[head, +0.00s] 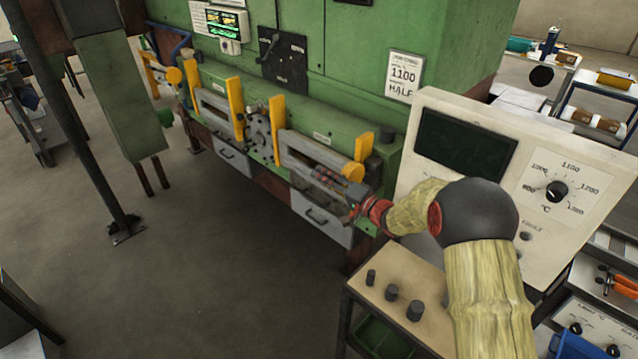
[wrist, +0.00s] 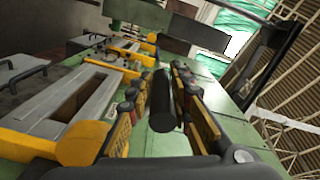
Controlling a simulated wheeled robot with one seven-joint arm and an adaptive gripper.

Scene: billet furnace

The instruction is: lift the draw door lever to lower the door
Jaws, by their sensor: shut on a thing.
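My gripper (head: 343,188) is at the right end of the green furnace front, close to the yellow-framed slot. In the wrist view my gripper (wrist: 160,122) has its two padded fingers on either side of a dark cylindrical grip, which I take to be the draw door lever (wrist: 163,103). The fingers are shut on it. In the head view my gripper and arm hide the lever, so its angle cannot be told there. The draw door itself cannot be made out clearly.
The green furnace (head: 345,55) has yellow brackets (head: 278,125) and grey drawers (head: 320,215) along its front.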

